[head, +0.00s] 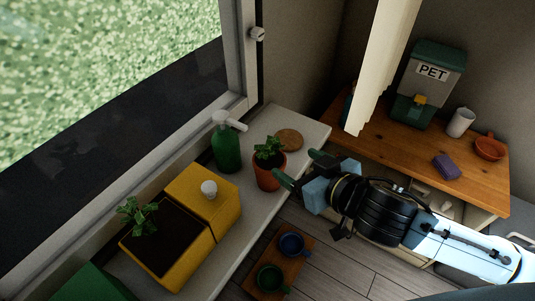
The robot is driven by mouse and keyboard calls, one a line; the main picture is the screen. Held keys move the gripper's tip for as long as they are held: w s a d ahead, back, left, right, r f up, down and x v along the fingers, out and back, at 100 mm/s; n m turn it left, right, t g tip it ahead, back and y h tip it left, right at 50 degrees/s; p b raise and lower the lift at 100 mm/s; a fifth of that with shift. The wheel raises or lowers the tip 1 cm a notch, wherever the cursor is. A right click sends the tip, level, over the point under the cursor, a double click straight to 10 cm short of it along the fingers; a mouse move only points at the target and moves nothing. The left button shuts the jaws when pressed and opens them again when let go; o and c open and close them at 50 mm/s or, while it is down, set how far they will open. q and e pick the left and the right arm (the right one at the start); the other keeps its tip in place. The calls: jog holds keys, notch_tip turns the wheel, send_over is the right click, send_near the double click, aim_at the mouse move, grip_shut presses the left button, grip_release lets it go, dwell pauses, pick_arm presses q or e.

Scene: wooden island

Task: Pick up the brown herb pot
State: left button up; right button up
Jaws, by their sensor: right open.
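The brown herb pot (269,178) is a reddish-brown pot with a leafy green herb. It stands upright on the pale window ledge, left of my right gripper. My right gripper (294,164) comes in from the right and is open, its two fingers pointing left toward the pot. The lower fingertip looks very close to the pot's right side; I cannot tell whether it touches. Nothing shows between the fingers. My left gripper is not in view.
A green pump bottle (227,150) and a yellow planter (218,194) stand left of the pot. A round cork mat (289,139) lies behind it. A board (265,250) with blue and green cups is below. A wooden counter (388,142) with a PET bin (430,88) is at right.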

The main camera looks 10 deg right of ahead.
aim_at(277, 151)
jog(key=x, duration=0.7)
jog(key=shift+w+a+r, duration=0.15)
jog(key=shift+a+r, duration=0.05)
jog(key=shift+a, duration=0.05)
jog(key=shift+w+a+f, duration=0.1)
jog(key=shift+w, duration=0.25)
jog(key=p+x, duration=0.1)
jog(key=x, duration=0.4)
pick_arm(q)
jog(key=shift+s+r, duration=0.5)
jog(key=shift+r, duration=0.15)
pick_arm(e)
jog(key=c, duration=1.6)
